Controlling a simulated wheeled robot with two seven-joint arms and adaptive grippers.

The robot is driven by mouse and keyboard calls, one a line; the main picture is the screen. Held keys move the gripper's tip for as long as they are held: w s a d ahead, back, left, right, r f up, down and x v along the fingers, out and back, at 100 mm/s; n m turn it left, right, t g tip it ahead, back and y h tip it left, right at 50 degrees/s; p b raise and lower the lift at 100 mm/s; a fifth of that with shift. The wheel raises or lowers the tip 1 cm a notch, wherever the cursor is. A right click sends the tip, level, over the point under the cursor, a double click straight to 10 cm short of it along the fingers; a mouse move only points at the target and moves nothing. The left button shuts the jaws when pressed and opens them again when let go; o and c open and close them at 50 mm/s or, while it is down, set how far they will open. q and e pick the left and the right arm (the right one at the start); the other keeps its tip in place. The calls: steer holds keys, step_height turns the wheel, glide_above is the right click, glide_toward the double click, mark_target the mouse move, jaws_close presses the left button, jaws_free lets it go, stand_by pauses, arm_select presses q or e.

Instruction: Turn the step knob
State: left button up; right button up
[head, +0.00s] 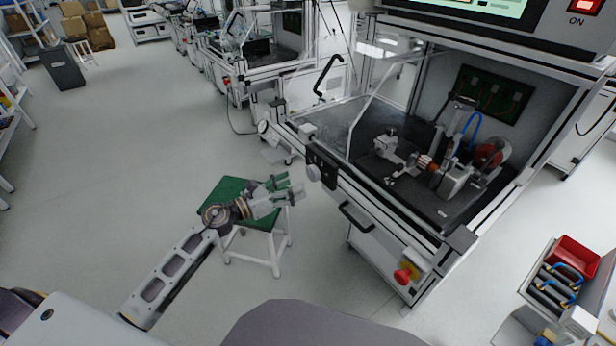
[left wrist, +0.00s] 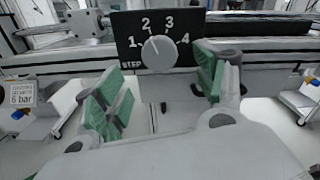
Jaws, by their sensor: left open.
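The step knob (head: 313,173) is a round light-grey dial on a black panel (head: 325,165) at the front left corner of the test bench. The knob's mark points up, a little left, towards 2. My left gripper (head: 295,189) is open, its green-padded fingers apart. In the left wrist view the gripper (left wrist: 160,95) has one finger on each side below the knob, apart from it. My right gripper is not in view.
The test bench holds a stator rig (head: 430,165) behind a raised frame. A black drawer handle (head: 356,217) and a red emergency button (head: 402,276) are on its front. A green-topped stool (head: 228,190) stands under my left arm. Open floor lies to the left.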

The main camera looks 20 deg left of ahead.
mark_target(310, 176)
arm_select(q)
steer(key=shift+x, duration=3.2)
steer(key=shift+c, duration=0.3)
steer(key=shift+p, duration=0.3)
steer(key=c, duration=1)
